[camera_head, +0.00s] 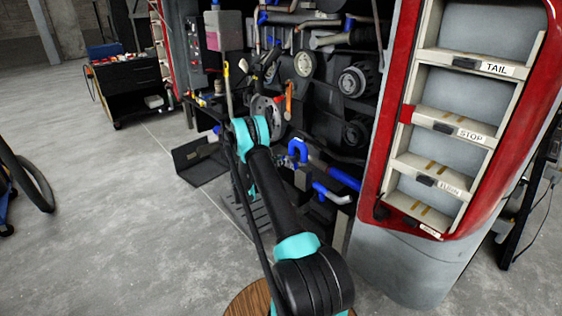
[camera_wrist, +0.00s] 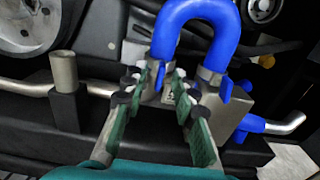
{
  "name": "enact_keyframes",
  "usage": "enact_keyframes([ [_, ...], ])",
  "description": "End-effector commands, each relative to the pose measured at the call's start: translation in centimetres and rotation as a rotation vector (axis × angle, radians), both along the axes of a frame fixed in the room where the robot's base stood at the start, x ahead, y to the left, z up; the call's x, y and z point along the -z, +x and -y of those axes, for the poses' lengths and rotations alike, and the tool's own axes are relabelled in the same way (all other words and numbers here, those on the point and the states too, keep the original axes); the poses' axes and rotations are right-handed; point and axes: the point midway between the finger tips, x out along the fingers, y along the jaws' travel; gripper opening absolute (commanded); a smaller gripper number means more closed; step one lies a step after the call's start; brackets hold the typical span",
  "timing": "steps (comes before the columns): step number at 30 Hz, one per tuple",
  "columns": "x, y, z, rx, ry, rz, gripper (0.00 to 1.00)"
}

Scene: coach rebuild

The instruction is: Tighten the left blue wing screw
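In the wrist view my gripper (camera_wrist: 171,80) reaches forward with its two green-padded fingers apart. The fingertips are at the left end of an upside-down U-shaped blue hose (camera_wrist: 197,10), over its metal clamp. A small blue piece, apparently the left wing screw (camera_wrist: 160,79), shows at the fingertips and is mostly covered by them. Whether the fingers touch it I cannot tell. A second blue wing screw (camera_wrist: 225,89) sits at the hose's right end, clear of the fingers. In the head view the blue hose (camera_head: 298,148) shows right of my arm, which hides my gripper.
A short upright metal pipe (camera_wrist: 64,73) stands left of the fingers. A blue-and-metal pipe (camera_wrist: 272,125) lies to the right. Pulleys (camera_head: 352,82) and engine parts crowd behind. Open floor lies at left.

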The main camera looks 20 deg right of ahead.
Motion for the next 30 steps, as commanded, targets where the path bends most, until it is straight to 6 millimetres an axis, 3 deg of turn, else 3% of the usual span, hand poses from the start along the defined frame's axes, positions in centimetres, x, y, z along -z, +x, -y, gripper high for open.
enact_keyframes([
  [12,0.02,0.32,0.96,0.0,0.0,0.0,0.28],
  [19,0.01,0.31,0.93,0.0,0.0,0.0,0.01],
  [30,0.01,0.3,0.94,0.0,0.003,0.009,0.0],
])
